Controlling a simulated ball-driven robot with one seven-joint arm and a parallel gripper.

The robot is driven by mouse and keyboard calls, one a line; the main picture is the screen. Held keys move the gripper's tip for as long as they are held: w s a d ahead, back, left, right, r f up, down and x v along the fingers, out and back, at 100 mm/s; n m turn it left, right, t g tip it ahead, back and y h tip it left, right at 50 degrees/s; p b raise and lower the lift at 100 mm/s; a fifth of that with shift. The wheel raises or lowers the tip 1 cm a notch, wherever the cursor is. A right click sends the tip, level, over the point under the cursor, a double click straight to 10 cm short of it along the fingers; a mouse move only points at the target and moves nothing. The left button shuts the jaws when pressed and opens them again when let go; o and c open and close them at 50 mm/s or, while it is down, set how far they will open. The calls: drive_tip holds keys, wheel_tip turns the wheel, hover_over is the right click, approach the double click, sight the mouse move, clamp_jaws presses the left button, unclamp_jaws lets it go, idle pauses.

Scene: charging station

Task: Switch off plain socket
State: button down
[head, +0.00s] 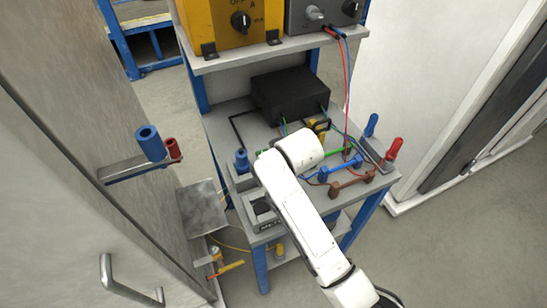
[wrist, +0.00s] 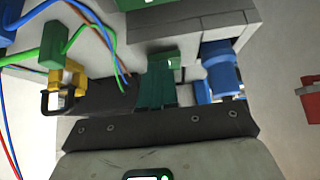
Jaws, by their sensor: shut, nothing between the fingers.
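My gripper (wrist: 165,85) shows in the wrist view as two dark green fingers, shut together with nothing between them. They point at a grey block (wrist: 185,30) with a bright green part (wrist: 150,4) on it. A blue cylindrical part (wrist: 220,70) is close to the right of the fingers. I cannot tell whether they touch anything. In the head view my white arm reaches over the lower shelf and hides most of the gripper. A grey box with a black round part (head: 262,208) is left of the arm. I cannot tell which part is the plain socket or its switch state.
A black box (head: 290,94) stands at the back of the shelf (head: 232,125). Brown (head: 352,186) and blue (head: 342,166) connectors and loose wires lie right of my arm. A yellow box (head: 228,22) is on the upper shelf. A metal cabinet with a handle (head: 130,285) is at left.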

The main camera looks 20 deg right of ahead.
drive_tip(key=shift+s+f+t+b, duration=0.2)
drive_tip(key=shift+f+t+b, duration=0.45)
drive_tip(key=shift+b, duration=0.25)
drive_tip(key=shift+r, duration=0.1)
drive_tip(key=shift+r+p, duration=0.75)
drive_tip(key=shift+p, duration=0.2)
drive_tip(key=p+v, duration=0.2)
drive_tip(key=v, duration=1.1)
drive_tip(key=shift+w+r+p, duration=0.15)
drive_tip(key=shift+r+p, duration=0.1)
drive_tip(key=shift+p, duration=0.1)
